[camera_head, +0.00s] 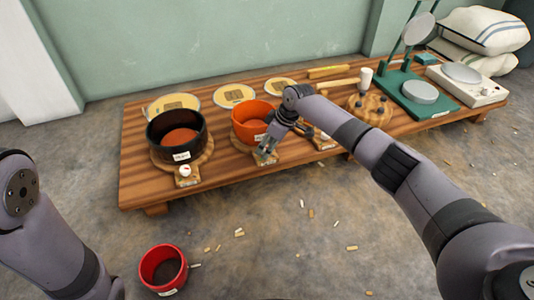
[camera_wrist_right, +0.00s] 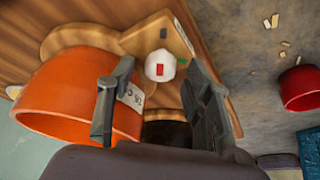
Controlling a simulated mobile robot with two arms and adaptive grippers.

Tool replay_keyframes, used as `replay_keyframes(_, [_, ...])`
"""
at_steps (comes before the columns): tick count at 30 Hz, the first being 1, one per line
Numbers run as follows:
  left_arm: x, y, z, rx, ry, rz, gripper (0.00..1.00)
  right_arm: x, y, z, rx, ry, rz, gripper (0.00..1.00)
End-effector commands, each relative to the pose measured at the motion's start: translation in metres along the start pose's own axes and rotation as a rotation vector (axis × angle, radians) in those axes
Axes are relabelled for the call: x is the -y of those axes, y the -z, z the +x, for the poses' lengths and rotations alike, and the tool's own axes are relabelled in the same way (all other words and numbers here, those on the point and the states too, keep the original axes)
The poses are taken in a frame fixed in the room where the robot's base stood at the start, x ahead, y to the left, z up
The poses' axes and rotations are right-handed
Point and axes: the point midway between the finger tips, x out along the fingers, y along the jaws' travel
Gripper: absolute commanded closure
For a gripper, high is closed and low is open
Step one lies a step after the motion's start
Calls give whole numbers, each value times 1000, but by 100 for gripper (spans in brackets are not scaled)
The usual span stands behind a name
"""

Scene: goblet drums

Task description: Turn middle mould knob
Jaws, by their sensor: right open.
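The middle mould is an orange bowl (camera_head: 250,124) on a wooden base on the low table. In the right wrist view its orange wall (camera_wrist_right: 62,95) fills the left side. Its white knob with a red mark (camera_wrist_right: 160,65) sits on a small wooden block (camera_wrist_right: 157,36). My right gripper (camera_head: 265,150) is open at the front of the orange mould. In the wrist view its fingers (camera_wrist_right: 160,82) stand either side of the knob's line; I cannot tell whether they touch it. In the head view the gripper hides this knob. My left gripper is out of view.
A black mould (camera_head: 165,134) with its own knob (camera_head: 185,170) stands left on the table (camera_head: 135,185). Another mould is mostly hidden behind my right arm. Green stand (camera_head: 420,104) and white scale (camera_head: 485,92) are at right. A red bucket (camera_head: 162,270) stands on the floor.

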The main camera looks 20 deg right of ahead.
Motion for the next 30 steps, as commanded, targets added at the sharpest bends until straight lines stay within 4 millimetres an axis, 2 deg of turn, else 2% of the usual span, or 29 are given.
replay_keyframes(3, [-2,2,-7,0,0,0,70,0,-1,9,1,0,0,53])
replay_keyframes(13, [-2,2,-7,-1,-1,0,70,0,0,10,0,0,0,53])
replay_keyframes(30, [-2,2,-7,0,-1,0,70,0,0,10,1,-1,0,92])
